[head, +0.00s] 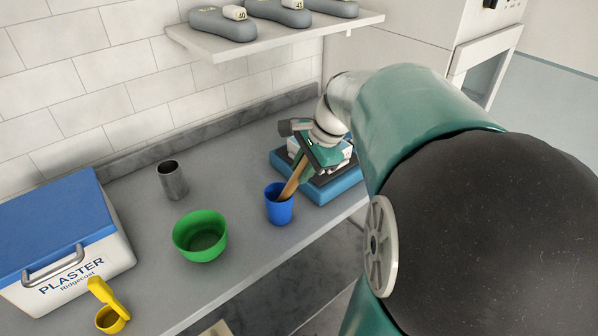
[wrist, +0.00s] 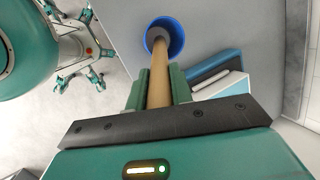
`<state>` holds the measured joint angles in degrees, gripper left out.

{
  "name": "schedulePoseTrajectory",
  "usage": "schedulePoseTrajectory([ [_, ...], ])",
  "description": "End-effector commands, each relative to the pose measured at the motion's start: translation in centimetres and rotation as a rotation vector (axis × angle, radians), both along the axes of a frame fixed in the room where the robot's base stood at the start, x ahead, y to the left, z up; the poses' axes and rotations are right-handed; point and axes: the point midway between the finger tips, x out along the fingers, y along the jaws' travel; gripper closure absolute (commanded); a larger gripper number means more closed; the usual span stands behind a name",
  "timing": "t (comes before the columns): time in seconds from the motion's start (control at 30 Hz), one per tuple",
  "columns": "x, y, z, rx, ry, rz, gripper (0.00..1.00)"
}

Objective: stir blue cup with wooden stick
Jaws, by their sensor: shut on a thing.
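The blue cup (head: 279,208) stands upright on the grey counter near its front edge. It also shows in the wrist view (wrist: 176,31). My gripper (head: 304,172) is above and to the right of the cup, shut on the wooden stick (head: 292,182). In the wrist view the stick (wrist: 159,80) runs between the two green fingers (wrist: 158,88) toward the cup, and its far end is inside the cup opening. The stick is tilted. What the cup holds cannot be made out.
A green bowl (head: 200,240) and a grey metal cup (head: 172,181) stand left of the cup. A yellow scoop (head: 110,312) and a plaster box (head: 66,240) are further left. A blue-based item (head: 335,188) sits right behind the cup. A shelf (head: 270,38) with grey forms hangs above.

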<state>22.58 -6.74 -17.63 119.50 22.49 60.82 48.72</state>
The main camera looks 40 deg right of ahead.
Motion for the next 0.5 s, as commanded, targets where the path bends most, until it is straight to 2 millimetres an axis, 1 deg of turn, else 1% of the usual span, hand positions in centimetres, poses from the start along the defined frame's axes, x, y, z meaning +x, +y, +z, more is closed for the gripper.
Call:
schedulePoseTrajectory([
  [0.5,-1.3,-0.8,3.5,-0.001,-0.001,-0.001,1.00],
])
